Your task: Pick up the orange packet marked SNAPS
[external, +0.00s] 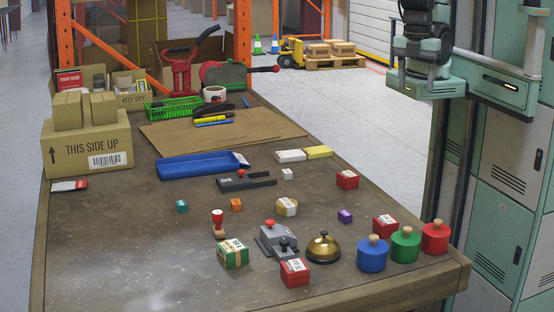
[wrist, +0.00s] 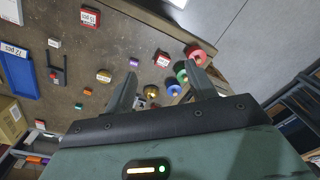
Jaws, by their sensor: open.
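I cannot read the word SNAPS on anything in either view. A small orange block (external: 236,204) lies mid-table, left of the white-labelled round roll; it also shows in the wrist view (wrist: 87,92), with no lettering legible. Another small orange item (wrist: 33,159) shows at the lower left of the wrist view, beside something purple, too small to identify. My gripper (wrist: 162,72) is open and empty, its two fingers apart, high over the right side of the table. It touches nothing. The fingers cannot be made out in the external view.
Red boxes (external: 347,180), a brass bell (external: 323,247), a green box (external: 232,253) and blue, green and red knobbed jars (external: 372,255) crowd the table's near right. A blue tray (external: 200,165) and a carton (external: 88,150) stand further back. The table's front left is clear.

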